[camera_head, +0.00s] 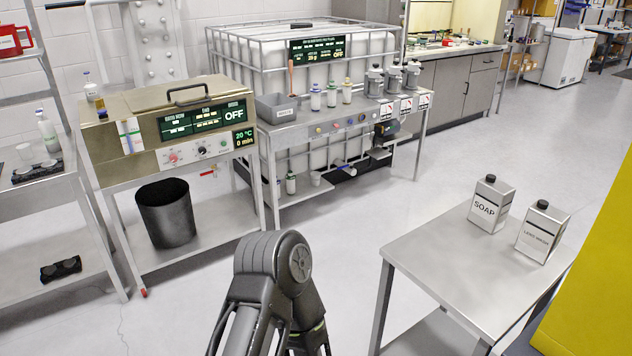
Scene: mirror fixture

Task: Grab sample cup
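I cannot tell for sure which item is the sample cup. A small pale cup (315,178) stands on the low shelf under the middle steel bench. A dark grey joint of one of my arms rises at the bottom centre. Neither gripper shows.
A steel side table (430,255) at right holds a soap container (490,204) and a second white-labelled container (541,232). A steel bath unit (165,125) reads OFF above a black bin (166,212). A yellow panel (595,275) borders the right. Floor between benches and table is clear.

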